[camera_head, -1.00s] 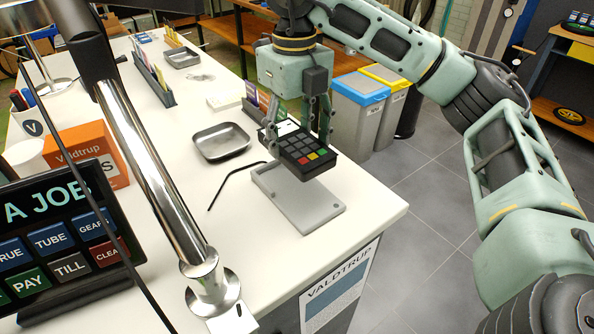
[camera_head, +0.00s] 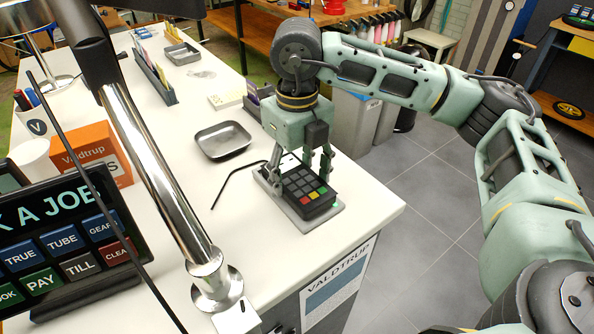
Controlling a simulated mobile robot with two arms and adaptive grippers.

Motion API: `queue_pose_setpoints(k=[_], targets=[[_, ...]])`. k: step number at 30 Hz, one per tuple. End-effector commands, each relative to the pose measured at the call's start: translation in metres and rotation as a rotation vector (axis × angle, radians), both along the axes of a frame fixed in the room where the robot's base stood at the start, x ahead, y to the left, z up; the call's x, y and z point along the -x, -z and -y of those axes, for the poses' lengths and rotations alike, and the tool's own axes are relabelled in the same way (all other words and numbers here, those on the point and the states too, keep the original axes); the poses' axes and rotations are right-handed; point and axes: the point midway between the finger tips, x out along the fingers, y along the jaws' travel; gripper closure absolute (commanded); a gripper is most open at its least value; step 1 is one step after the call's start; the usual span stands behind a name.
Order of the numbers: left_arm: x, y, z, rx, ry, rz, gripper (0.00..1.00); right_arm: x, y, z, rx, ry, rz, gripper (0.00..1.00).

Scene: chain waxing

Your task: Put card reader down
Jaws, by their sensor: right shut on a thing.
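The card reader (camera_head: 306,193) is black with grey, red, yellow and green keys. It lies over the grey rest plate (camera_head: 338,207) near the counter's right front corner. It looks level and low over the plate; I cannot tell whether its full weight rests there. My right gripper (camera_head: 301,172) comes down from above and is shut on the card reader, with fingers on both sides of it. The reader's far end is partly hidden beneath the gripper. My left gripper is not in view.
A black cable (camera_head: 232,184) lies left of the plate. A grey metal tray (camera_head: 222,140) sits further back. A chrome pole (camera_head: 160,165) crosses the left foreground beside a touch screen (camera_head: 68,245) and an orange box (camera_head: 92,152). Bare white counter (camera_head: 262,252) lies in front of the plate.

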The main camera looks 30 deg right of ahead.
Motion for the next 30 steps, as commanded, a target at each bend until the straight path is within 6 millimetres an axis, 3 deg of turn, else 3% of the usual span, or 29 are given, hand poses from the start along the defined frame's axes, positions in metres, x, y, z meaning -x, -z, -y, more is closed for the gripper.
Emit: queue_pose_setpoints(k=[7,20,23,30], targets=[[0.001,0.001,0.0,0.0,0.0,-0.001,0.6,0.0,0.001,0.0,0.0,0.0,-0.001,0.21],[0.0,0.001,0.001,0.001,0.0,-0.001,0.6,-0.001,-0.006,0.0,0.0,0.001,0.002,0.21],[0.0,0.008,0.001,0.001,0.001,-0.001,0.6,-0.001,-0.02,0.0,-0.002,0.002,0.004,0.21],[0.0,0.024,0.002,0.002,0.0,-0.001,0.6,-0.001,-0.075,-0.001,-0.002,-0.001,0.005,0.21]])
